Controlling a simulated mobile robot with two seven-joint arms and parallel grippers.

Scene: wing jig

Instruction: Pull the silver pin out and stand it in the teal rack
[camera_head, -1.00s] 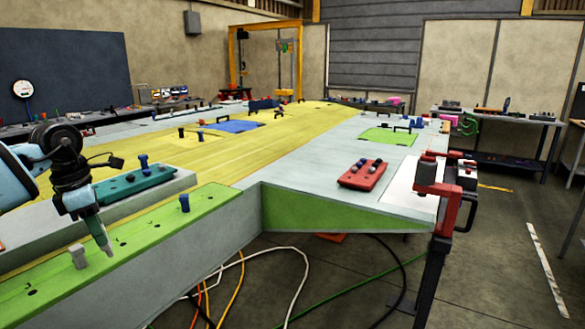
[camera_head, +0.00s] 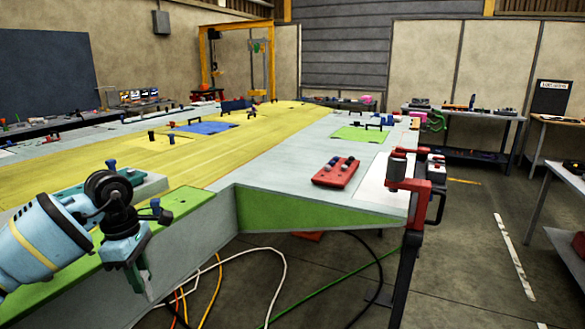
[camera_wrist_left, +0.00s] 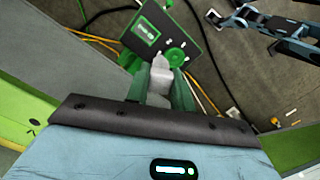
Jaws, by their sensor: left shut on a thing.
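My left gripper (camera_head: 138,284) is shut on the silver pin (camera_wrist_left: 160,76), which shows as a pale grey stub between the green fingers in the left wrist view. The gripper hangs at the front edge of the green strip (camera_head: 183,207), with floor behind the pin in the wrist view. In the head view I cannot make out the pin. The teal rack (camera_head: 131,177) is largely hidden behind my left wrist. A blue peg stands up from it. My right gripper is not clearly seen; arm parts show at the top right of the wrist view.
Another blue peg (camera_head: 155,206) stands on the green strip close to my wrist. A red rack (camera_head: 330,178) with several knobs sits on the grey wing surface, beside a red clamp (camera_head: 410,180). Cables lie on the floor below.

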